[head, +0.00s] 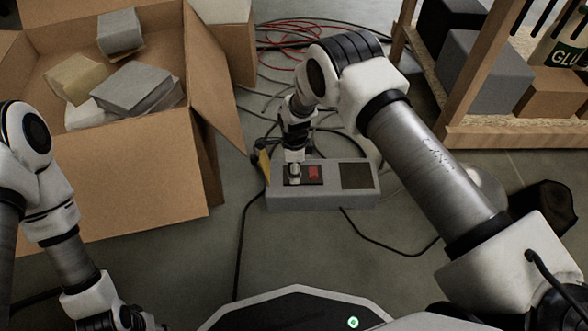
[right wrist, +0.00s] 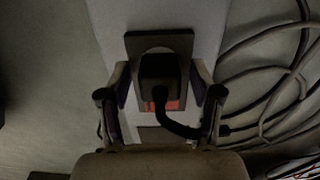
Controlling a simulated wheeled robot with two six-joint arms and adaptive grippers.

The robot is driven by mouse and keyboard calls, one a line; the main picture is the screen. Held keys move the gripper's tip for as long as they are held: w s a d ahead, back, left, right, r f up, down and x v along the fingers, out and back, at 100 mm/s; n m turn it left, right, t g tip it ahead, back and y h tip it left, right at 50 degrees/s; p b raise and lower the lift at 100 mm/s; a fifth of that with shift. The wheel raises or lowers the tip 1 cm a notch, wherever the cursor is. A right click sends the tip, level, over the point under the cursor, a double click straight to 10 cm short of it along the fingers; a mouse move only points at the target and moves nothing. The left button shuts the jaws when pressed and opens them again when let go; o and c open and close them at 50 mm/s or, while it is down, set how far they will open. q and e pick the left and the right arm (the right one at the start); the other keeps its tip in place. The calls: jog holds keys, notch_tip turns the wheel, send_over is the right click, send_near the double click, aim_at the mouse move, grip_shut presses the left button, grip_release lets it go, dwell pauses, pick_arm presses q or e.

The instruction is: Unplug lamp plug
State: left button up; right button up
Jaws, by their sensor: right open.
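A grey power box (head: 320,197) lies on the floor in the middle of the head view, with a red switch (head: 314,173) on top. In the right wrist view the black lamp plug (right wrist: 158,75) sits in the dark socket plate (right wrist: 183,42), its cord bending down to the right over the red switch (right wrist: 172,105). My right gripper (right wrist: 159,92) is open, with one finger on each side of the plug; I cannot tell whether they touch it. It also shows over the box in the head view (head: 294,168). My left gripper (head: 115,320) is low at the left, its fingers hidden.
An open cardboard box (head: 130,195) with grey and tan blocks stands at the left. A wooden shelf (head: 490,135) with boxes stands at the right. Red cable (head: 290,38) and dark cords lie on the floor around the power box.

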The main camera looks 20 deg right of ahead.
dwell(0.4)
grip_shut()
jog(key=shift+r, duration=0.1)
jog(key=shift+r+p, duration=2.4)
jog(key=shift+r, duration=0.5)
